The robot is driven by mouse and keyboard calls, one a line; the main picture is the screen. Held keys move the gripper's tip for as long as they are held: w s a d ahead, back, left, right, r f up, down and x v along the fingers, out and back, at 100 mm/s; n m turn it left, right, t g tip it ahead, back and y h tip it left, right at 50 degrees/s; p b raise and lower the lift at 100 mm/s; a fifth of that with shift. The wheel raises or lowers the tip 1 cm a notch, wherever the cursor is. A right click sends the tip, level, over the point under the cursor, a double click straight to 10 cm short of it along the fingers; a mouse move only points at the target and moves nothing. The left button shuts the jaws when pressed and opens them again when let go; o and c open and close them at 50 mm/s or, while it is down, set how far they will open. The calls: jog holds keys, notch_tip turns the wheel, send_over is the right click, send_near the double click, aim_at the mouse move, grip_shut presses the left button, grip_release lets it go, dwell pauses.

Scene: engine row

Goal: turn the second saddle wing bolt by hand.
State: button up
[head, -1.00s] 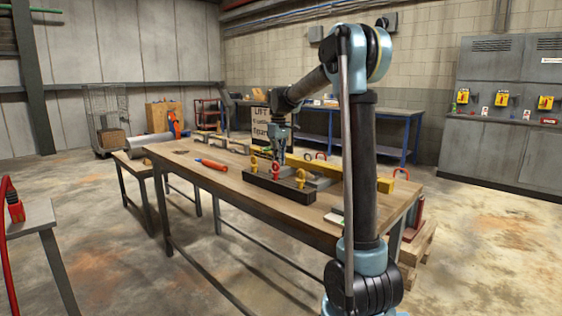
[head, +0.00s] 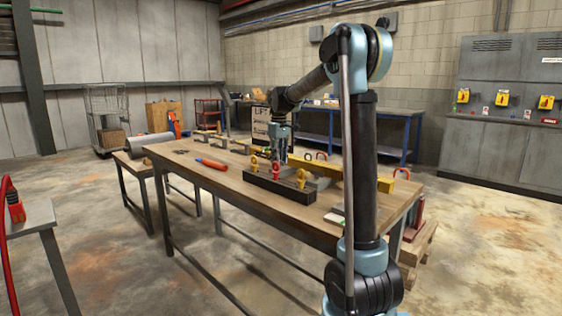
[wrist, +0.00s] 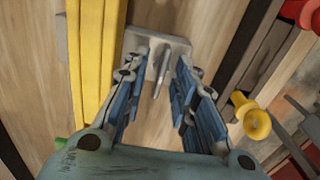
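My gripper (head: 281,158) points down over the workbench (head: 230,183), between the black block and the yellow beam. In the wrist view its two blue-padded fingers (wrist: 156,72) are open. Between them, beyond the tips, lies a pale grey plate (wrist: 178,48) with a thin upright grey metal piece (wrist: 161,72), seen nearly edge-on. This looks like a wing bolt on a saddle, but I cannot tell which one. A clear gap shows on each side of it. In the head view the gripper hides this spot.
The yellow beam (wrist: 90,60) runs close left of the fingers. The black block (head: 266,184) lies to their right, bearing a red piece (head: 276,171) and yellow pieces (head: 301,178). A red-handled tool (head: 211,164) lies on the bench's left part.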

notch_tip(320, 180, up, 12)
jog(key=shift+f, duration=0.2)
jog(key=shift+d, duration=0.1)
dwell(0.4)
